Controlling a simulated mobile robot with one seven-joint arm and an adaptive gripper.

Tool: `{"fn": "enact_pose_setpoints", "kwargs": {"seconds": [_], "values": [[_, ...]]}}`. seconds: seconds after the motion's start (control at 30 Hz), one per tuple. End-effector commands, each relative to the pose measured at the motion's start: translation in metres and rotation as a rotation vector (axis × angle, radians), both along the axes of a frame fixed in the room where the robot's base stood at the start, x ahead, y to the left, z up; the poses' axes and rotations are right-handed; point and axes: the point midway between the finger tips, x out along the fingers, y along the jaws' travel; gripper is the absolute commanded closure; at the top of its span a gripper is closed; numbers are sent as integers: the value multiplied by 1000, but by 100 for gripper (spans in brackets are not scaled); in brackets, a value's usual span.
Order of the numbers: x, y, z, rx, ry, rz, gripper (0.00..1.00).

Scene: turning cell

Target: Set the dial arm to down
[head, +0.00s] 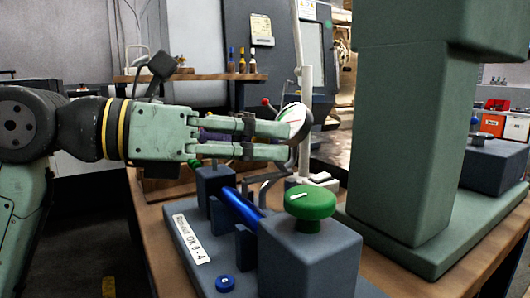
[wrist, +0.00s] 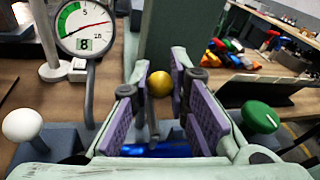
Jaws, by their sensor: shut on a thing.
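The round dial gauge (head: 295,122) stands behind my fingertips in the head view. In the wrist view the dial gauge (wrist: 82,25) is at upper left, with a red needle and a green band, on a bent grey arm (wrist: 90,95). My gripper (head: 268,140) reaches level from the left, above the grey fixture (head: 310,255). In the wrist view my gripper (wrist: 163,75) has its purple pads on either side of a gold ball (wrist: 160,84) and is shut on it. A thin stem shows below the ball. Its link to the dial arm is unclear.
A green knob (head: 311,203) stands on the fixture, right of a blue cylinder (head: 240,208). A white ball knob (wrist: 22,125) is at left in the wrist view. A large green column (head: 405,130) blocks the right side. A shelf with bottles (head: 242,62) is behind.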

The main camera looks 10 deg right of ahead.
Motion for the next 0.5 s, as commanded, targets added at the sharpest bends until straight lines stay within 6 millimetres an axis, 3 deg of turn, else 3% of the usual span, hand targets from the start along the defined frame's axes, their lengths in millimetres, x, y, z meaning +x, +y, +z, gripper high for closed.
{"fn": "enact_pose_setpoints", "kwargs": {"seconds": [0.47,0.5], "values": [[3,2,2,-21,-6,7,100],[3,2,2,-21,-6,7,83]]}}
